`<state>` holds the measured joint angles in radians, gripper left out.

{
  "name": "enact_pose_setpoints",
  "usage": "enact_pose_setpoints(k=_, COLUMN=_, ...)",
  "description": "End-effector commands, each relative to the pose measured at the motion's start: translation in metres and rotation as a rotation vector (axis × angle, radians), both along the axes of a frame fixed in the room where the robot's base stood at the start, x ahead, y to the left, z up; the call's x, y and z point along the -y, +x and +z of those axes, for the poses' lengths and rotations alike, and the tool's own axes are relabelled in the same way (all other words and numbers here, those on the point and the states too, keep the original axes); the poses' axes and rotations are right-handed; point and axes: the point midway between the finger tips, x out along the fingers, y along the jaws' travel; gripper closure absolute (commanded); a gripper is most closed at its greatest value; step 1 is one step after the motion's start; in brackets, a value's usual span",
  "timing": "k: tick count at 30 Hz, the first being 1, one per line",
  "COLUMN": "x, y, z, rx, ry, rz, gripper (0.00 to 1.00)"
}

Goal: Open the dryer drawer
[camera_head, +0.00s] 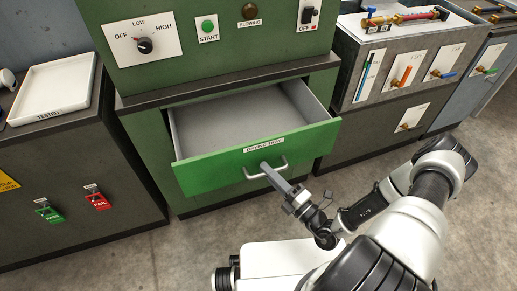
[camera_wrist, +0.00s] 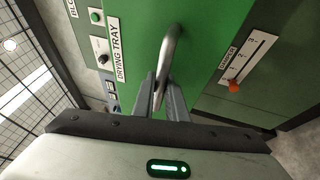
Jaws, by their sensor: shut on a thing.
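The dryer drawer (camera_head: 255,157) is a green-fronted drawer labelled "DRYING TRAY" in the green dryer cabinet (camera_head: 222,68). It stands pulled out, and its grey inside (camera_head: 240,118) shows empty in the head view. A metal bar handle (camera_head: 250,175) is fixed on the drawer front. My gripper (camera_head: 270,171) is at the handle, its fingers shut on the bar. In the wrist view the fingers (camera_wrist: 170,98) close around the handle (camera_wrist: 171,50), in front of the green drawer front (camera_wrist: 215,35).
Left of the dryer, a dark cabinet carries a white tray (camera_head: 55,88) labelled "TESTED". Right of it stands a grey bench (camera_head: 375,128) with levers and hoses. The dryer panel has a knob (camera_head: 144,45) and a green start button (camera_head: 208,26).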

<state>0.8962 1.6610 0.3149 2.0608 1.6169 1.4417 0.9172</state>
Motion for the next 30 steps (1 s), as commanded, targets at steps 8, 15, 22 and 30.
enact_pose_setpoints(k=8, x=0.015, y=-0.05, z=0.0, rx=0.001, ry=0.0, rz=0.0, gripper=1.0)
enact_pose_setpoints(k=15, x=0.018, y=-0.064, z=0.0, rx=0.003, ry=0.001, rz=0.001, gripper=1.0)
enact_pose_setpoints(k=22, x=0.019, y=-0.065, z=0.0, rx=0.004, ry=0.0, rz=0.001, gripper=1.0)
enact_pose_setpoints(k=30, x=0.019, y=-0.064, z=0.0, rx=0.003, ry=0.0, rz=0.001, gripper=0.8)
